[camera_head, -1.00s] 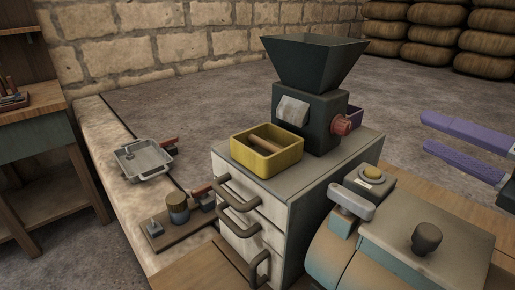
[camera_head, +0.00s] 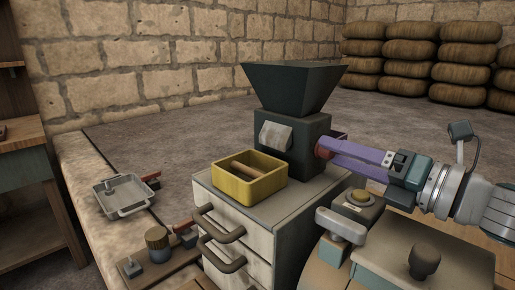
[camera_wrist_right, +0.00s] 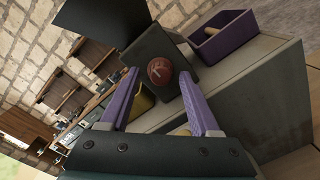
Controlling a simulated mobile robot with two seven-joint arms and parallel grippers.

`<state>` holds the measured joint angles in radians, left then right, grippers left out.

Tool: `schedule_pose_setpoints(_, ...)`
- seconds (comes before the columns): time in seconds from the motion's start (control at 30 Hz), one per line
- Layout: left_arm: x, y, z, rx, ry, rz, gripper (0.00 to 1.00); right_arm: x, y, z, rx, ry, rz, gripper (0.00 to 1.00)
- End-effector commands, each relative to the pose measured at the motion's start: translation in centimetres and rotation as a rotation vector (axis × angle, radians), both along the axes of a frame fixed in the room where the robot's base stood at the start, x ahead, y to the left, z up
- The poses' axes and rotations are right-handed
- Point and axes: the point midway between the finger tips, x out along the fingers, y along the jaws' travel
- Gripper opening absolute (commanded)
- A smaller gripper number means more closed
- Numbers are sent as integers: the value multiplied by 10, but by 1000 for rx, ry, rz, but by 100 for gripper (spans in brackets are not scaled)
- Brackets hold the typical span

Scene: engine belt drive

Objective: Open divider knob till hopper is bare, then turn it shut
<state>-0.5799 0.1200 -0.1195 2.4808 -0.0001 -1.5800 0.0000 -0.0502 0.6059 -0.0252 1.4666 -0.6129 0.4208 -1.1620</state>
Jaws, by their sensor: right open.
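The divider (camera_head: 292,138) is a dark box with a wide funnel hopper (camera_head: 292,88) on top, standing on a cabinet. The hopper's inside is not visible. Its red round knob (camera_head: 320,150) is on the right side, mostly covered by my fingers; it faces the camera in the right wrist view (camera_wrist_right: 160,72), with a pale mark. My right gripper (camera_head: 328,148) has its purple fingers open, one on each side of the knob in the right wrist view (camera_wrist_right: 158,80). I cannot tell whether they touch it. My left gripper is not in view.
A yellow bin (camera_head: 232,190) holding a brown roll stands in front of the divider. A purple bin (camera_wrist_right: 220,46) with a pale piece stands behind it. A grey tray (camera_head: 122,200) lies at left.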

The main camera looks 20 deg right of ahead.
Motion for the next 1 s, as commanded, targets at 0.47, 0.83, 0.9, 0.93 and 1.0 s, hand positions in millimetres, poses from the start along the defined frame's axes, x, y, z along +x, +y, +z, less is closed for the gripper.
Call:
schedule_pose_setpoints(0.47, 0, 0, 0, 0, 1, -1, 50, 3, 1, 0, 0, 1, -1, 48)
schedule_pose_setpoints(0.83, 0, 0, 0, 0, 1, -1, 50, 3, 1, 0, 0, 1, -1, 7)
schedule_pose_setpoints(0.9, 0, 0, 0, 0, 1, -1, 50, 3, 1, 0, 0, 1, -1, 0)
schedule_pose_setpoints(0.93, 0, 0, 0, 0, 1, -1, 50, 3, 1, 0, 0, 1, -1, 0)
schedule_pose_setpoints(1.0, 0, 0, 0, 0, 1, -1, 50, 3, 1, 0, 0, 0, 0, 0)
